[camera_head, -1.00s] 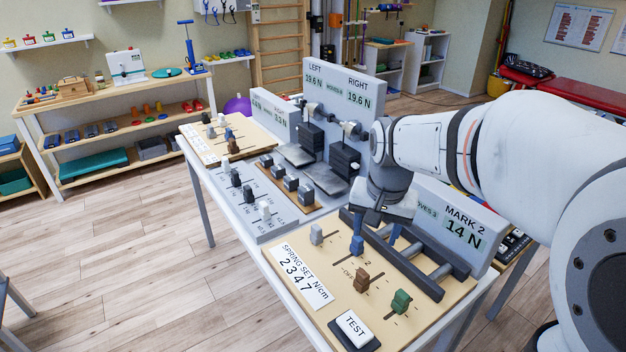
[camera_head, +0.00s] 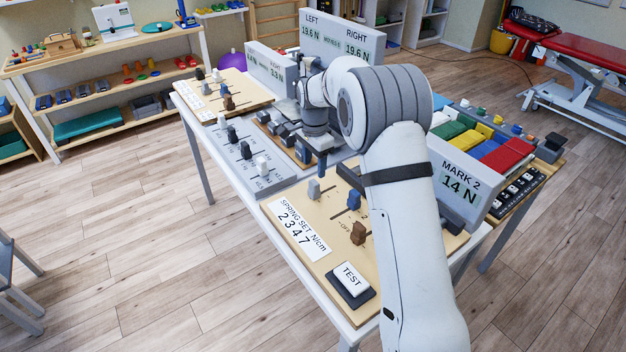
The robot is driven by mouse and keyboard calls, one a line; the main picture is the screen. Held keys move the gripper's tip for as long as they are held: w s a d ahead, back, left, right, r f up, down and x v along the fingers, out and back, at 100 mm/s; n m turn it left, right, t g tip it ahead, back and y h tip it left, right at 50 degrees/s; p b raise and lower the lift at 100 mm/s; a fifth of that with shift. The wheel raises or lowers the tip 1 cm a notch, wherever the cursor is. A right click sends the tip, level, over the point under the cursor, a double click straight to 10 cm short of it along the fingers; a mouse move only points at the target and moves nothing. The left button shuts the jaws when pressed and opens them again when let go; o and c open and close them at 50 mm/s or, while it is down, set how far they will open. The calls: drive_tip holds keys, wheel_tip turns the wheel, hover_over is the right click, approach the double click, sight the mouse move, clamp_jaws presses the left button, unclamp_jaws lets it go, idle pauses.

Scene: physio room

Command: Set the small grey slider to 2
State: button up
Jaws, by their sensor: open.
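A small grey slider (camera_head: 313,189) stands upright on the wooden front board (camera_head: 310,213), beside a blue slider (camera_head: 353,200) and a brown slider (camera_head: 358,233). My gripper (camera_head: 322,166) points down just behind and above the grey slider, apart from it as far as I can tell. One blue finger shows; the other is hidden. The jaws are open and I see nothing between them. My arm hides the right part of this board, including the green slider. Small scale marks by the grey slider are too small to read.
A white TEST button (camera_head: 348,277) sits at the board's front corner, near a card (camera_head: 299,229) reading 2 3 4 7. Grey-based sliders (camera_head: 246,151) stand to the left. The MARK 2 display (camera_head: 459,181) reads 14 N, right of my arm.

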sight(314, 182)
wheel_tip(314, 182, down, 7)
drive_tip(key=shift+r+p, duration=0.15)
drive_tip(key=shift+p, duration=0.2)
clamp_jaws()
idle(0.5)
